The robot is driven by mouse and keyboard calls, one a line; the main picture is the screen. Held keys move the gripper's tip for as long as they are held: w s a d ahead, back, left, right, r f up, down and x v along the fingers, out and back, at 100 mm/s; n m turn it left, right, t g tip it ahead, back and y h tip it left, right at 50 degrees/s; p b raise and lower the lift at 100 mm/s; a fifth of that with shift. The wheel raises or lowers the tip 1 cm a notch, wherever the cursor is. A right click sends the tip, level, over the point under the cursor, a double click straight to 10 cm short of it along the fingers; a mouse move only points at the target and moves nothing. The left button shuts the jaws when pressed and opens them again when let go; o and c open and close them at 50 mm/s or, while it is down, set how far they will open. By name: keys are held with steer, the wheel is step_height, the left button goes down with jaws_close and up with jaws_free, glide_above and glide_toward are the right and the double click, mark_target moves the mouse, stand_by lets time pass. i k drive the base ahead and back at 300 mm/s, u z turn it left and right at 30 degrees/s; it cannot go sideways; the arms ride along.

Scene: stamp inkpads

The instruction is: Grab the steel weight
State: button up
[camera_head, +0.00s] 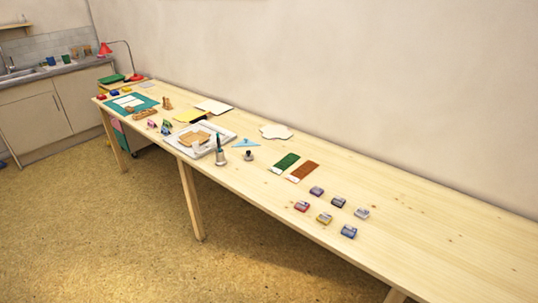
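Two small grey metallic things stand near the middle of the long table. One is a short, squat piece with a dark knob on top (249,156), which looks like the steel weight. To its left is a taller piece with a grey base and an upright dark green handle (220,152); at this size I cannot tell for sure what it is. Both stand upright and apart on the wood. My gripper is not in view.
Left of them is a white tray (171,138) with a tan piece on it. Green (286,162) and brown (303,171) pieces lie to the right, then several inkpads (324,217). The table's right end (450,235) is clear.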

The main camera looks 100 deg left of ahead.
mark_target(249, 157)
steer(key=k, duration=1.1)
steer(key=u, duration=3.2)
steer(key=i, duration=1.3)
steer(key=u, duration=0.45)
steer(key=i, duration=1.1)
steer(key=u, duration=0.25)
